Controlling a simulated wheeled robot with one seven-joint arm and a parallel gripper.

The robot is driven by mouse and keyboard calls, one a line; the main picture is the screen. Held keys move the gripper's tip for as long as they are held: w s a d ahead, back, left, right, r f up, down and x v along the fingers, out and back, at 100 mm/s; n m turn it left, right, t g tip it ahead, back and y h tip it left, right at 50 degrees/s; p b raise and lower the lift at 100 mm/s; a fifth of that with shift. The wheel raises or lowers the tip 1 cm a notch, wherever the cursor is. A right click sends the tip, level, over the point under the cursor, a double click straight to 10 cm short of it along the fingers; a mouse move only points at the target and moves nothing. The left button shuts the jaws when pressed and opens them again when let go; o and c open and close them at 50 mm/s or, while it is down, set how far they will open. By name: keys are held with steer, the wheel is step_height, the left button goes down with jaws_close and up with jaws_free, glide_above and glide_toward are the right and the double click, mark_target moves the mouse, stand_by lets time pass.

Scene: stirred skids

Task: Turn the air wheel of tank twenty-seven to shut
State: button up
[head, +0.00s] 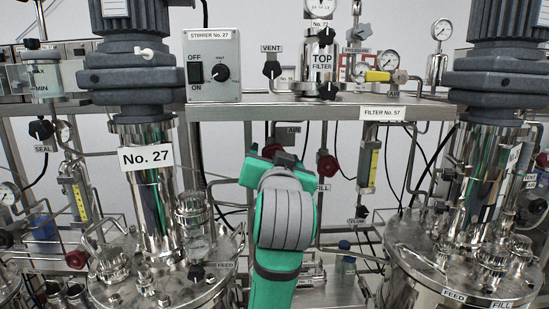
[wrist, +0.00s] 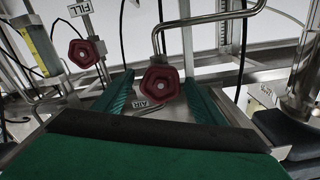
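Tank twenty-seven (head: 152,215) stands at the left in the head view, with a "No. 27" plate on its shiny column. The air wheel (wrist: 160,84), dark red and five-lobed, sits on a bent pipe in the wrist view, with an upside-down "AIR" tag (wrist: 155,106) beside it. My gripper (wrist: 159,80) is open, its teal fingers on either side of this wheel with gaps visible. I cannot tell how far the wheel reaches between them.
A second red wheel (head: 328,165), tagged "FILL", is close to the right of my arm; it also shows at left in the wrist view (wrist: 85,53). A flowmeter (head: 368,165) hangs further right. A shelf beam (head: 260,111) runs above, and another tank (head: 475,190) stands right.

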steer(key=s, duration=1.1)
steer(key=shift+d, duration=0.2)
steer(key=shift+w, duration=0.1)
